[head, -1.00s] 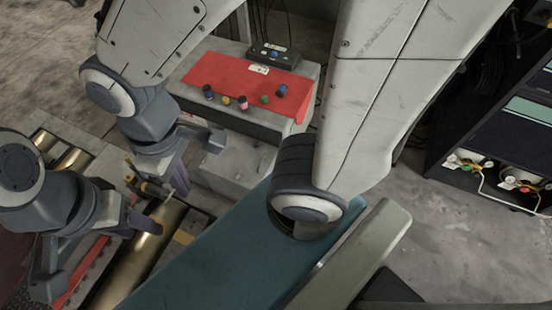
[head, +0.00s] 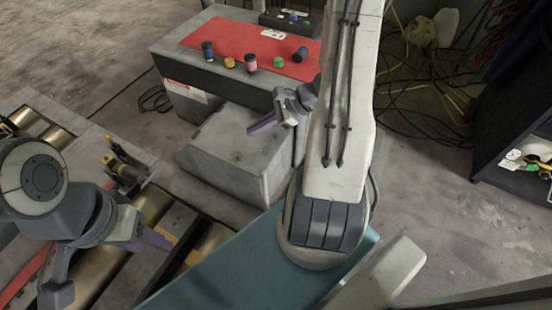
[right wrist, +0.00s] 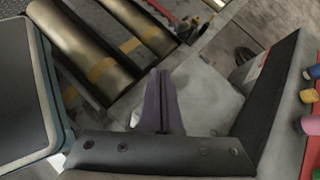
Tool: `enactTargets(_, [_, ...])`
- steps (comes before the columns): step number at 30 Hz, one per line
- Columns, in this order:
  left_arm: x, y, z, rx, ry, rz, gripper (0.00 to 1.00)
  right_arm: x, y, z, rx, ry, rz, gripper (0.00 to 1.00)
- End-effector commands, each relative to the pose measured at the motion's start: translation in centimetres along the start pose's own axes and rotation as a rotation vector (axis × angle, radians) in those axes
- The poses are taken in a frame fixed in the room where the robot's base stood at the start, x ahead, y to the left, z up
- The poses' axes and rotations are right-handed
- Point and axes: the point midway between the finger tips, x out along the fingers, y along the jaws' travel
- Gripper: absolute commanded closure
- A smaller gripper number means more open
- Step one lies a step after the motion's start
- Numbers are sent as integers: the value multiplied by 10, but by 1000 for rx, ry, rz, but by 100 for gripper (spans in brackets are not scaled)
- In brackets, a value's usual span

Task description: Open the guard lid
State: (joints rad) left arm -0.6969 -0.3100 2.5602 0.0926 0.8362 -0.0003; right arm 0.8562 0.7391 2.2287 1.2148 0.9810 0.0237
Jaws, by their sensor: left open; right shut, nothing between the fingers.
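I cannot tell for sure which part is the guard lid. Brass rollers (head: 105,275) sit in a floor frame at the lower left of the head view, and they also show in the right wrist view (right wrist: 90,45). A brass fitting with a dark bracket (head: 127,172) stands on the frame. My left gripper (head: 108,265) is open over the rollers, one purple fingertip near a yellow stripe. My right gripper (head: 262,124) is shut and empty, above or beside a grey block (head: 225,150). Its closed purple fingers show in the right wrist view (right wrist: 158,100).
A grey bench holds a red mat (head: 225,38) with several small coloured canisters. A teal padded surface (head: 250,270) lies in front. A dark shelf (head: 500,110) stands at right, with yellow cables (head: 400,85) on the floor near it.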

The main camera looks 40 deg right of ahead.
Motion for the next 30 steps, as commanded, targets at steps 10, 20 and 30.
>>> enactTargets(10, [85, -6, 4, 0, 0, 0, 50, -16, -8, -186, 463, -45, -433, 100])
enactTargets(20, [105, -8, 5, 0, 1, 0, 50, 10, -20, -201, 497, -49, -466, 100])
enactTargets(30, [132, -10, 7, 0, 0, 0, 50, 60, -46, -204, 495, -48, -466, 100])
